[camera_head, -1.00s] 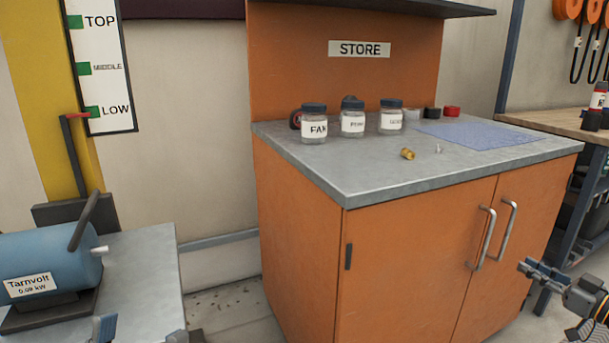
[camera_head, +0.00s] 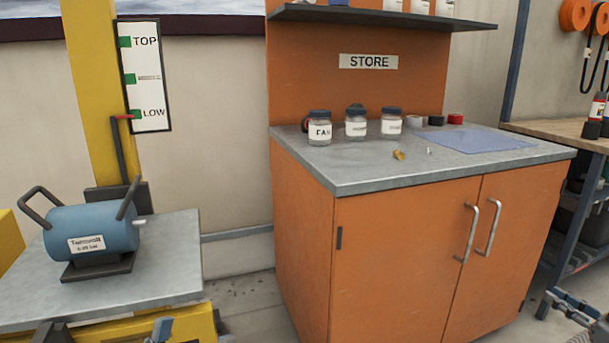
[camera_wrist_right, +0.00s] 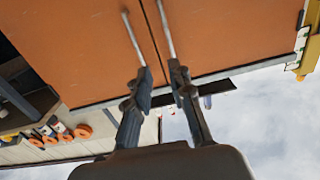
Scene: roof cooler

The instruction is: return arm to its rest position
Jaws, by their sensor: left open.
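My left gripper (camera_head: 160,330) shows only in part at the bottom edge of the head view, in front of the left bench; it is open and holds nothing that I can see. My right gripper (camera_head: 570,306) is at the lower right corner of the head view, in front of the orange cabinet (camera_head: 400,260). In the right wrist view its two fingers (camera_wrist_right: 162,68) stand apart with nothing between them. The cabinet door handles appear beyond the fingertips there; I cannot tell the distance.
A blue motor (camera_head: 92,229) sits on the grey left bench (camera_head: 165,265). Jars (camera_head: 320,128), a brass fitting (camera_head: 398,155) and a blue mat (camera_head: 475,140) lie on the cabinet top. A shelf (camera_head: 380,17) overhangs it. A workbench (camera_head: 555,130) stands at right. Floor shows between bench and cabinet.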

